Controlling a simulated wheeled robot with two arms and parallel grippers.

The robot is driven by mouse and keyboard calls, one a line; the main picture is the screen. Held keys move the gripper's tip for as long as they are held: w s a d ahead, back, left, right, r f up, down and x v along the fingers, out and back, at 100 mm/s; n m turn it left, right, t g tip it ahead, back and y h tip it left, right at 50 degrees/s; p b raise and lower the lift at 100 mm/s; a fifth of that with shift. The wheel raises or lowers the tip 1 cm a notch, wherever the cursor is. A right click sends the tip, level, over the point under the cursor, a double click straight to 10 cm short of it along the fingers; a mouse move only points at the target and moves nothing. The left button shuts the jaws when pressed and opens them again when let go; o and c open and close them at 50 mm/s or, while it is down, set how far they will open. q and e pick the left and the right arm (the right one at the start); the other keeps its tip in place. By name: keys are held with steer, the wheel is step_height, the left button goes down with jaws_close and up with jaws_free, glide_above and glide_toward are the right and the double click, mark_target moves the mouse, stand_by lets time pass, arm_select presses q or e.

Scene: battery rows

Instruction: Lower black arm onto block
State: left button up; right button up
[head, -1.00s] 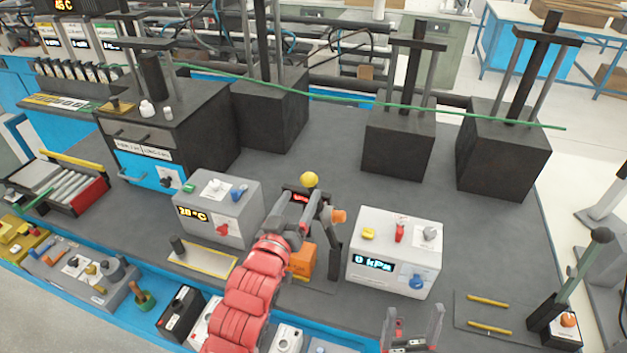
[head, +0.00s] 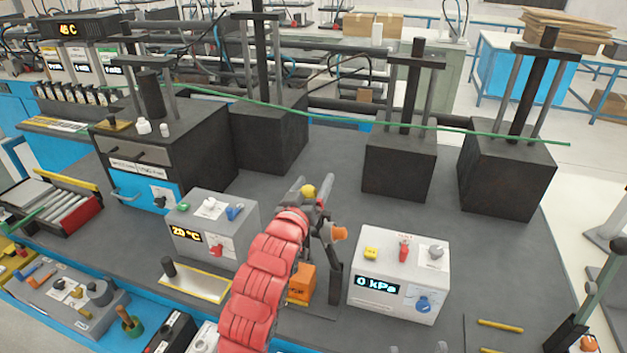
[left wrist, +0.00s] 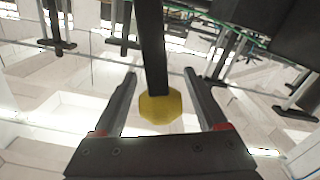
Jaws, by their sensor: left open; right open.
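The black arm stands raised, with a yellow knob (head: 308,191) at its end. In the left wrist view the black arm (left wrist: 152,50) and its yellow knob (left wrist: 160,107) lie between my spread fingers. My left gripper (head: 313,192) is open around the knob; I cannot tell whether a finger touches it. An orange block (head: 302,284) sits low beside a black post (head: 335,284), partly hidden by my red left arm. An orange knob (head: 339,233) sits near the post's top. Only a fingertip of my right gripper (head: 441,347) shows at the bottom edge.
A white 0 kPa box (head: 398,300) stands close right of the post, and a 20 °C box (head: 210,215) stands to the left. The bench between is clear.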

arm_select(q)
steer(key=shift+w+d+f, duration=0.1)
steer(key=shift+w, duration=0.1)
jaws_close()
stand_by(0.3)
stand_by(1.1)
